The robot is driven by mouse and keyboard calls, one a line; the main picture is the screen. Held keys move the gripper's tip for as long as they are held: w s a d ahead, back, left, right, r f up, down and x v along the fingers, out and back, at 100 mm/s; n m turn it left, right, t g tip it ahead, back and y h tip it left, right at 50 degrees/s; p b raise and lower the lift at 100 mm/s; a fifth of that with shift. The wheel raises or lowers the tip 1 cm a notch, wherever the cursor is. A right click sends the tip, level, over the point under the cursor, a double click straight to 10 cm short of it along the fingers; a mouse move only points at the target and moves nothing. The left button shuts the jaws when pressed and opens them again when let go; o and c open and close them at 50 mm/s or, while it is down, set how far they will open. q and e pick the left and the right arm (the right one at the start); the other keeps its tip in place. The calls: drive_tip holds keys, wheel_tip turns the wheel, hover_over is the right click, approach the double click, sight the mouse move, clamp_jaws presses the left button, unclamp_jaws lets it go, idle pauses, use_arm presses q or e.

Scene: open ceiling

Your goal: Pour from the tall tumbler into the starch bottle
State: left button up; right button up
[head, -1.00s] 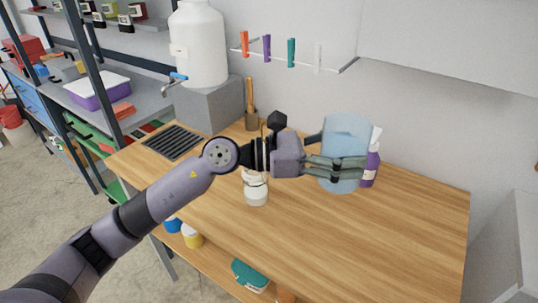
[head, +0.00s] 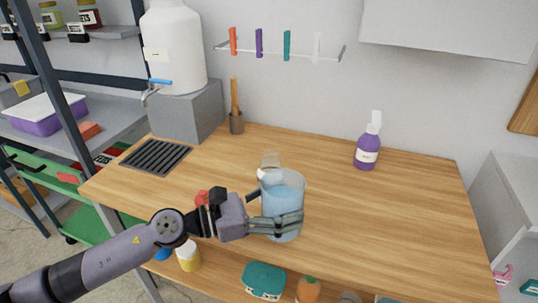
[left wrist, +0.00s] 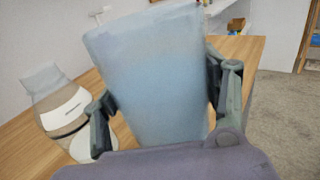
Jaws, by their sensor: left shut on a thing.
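The tall tumbler (head: 283,190) is pale blue and see-through, with blue liquid in its lower part. My left gripper (head: 277,222) is shut around its side and holds it nearly upright above the front of the wooden table. In the left wrist view the tumbler (left wrist: 148,75) fills the middle, between the fingers (left wrist: 160,105). A small bottle (head: 270,160) with a clear wide neck stands just behind the tumbler, its body mostly hidden. The left wrist view shows this bottle (left wrist: 62,108) with a white label, which I cannot read; it seems to be the starch bottle.
A purple bottle (head: 368,148) with a white top stands at the back right of the table (head: 390,225). A large white dispenser (head: 174,48) sits on a grey block (head: 190,112) beside a dark drain grate (head: 156,156). The table's right side is clear.

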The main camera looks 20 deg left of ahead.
sight(269, 172)
use_arm(q)
drive_tip(key=shift+d+r, duration=0.1)
drive_tip(key=shift+w+r, duration=0.1)
drive_tip(key=shift+w+r+n+p, duration=0.1)
drive_tip(key=shift+r+n+p, duration=0.3)
drive_tip(key=shift+p, duration=0.55)
drive_tip(key=shift+w+a+r+n+p, duration=0.3)
drive_tip(key=shift+n+p, duration=0.5)
drive_tip(key=shift+p, duration=0.25)
drive_tip(key=shift+w+a+r+n+g+p, duration=0.15)
drive_tip(key=shift+w+r+n+g+p, duration=0.15)
drive_tip(key=shift+n+p, duration=0.55)
drive_tip(key=p, duration=0.1)
drive_tip(key=w+r+n+p, duration=0.1)
drive_tip(key=p, duration=0.1)
drive_tip(key=shift+a+n, duration=0.25)
drive_tip(key=shift+w+a+r+p, duration=0.1)
drive_tip(key=shift+r+p, duration=0.45)
drive_tip(key=shift+p, duration=0.1)
drive_tip(key=shift+f, duration=0.25)
drive_tip(key=shift+w+a+r+n+p, duration=0.1)
drive_tip(key=shift+w+r+n+p, duration=0.05)
drive_tip(key=shift+r+n+p, duration=0.3)
drive_tip(key=shift+r+p, duration=0.2)
drive_tip(key=shift+p, duration=0.15)
use_arm(e)
wheel_tip(269, 172, up, 12)
drive_tip(key=shift+d+f, duration=0.15)
drive_tip(key=shift+d, duration=0.05)
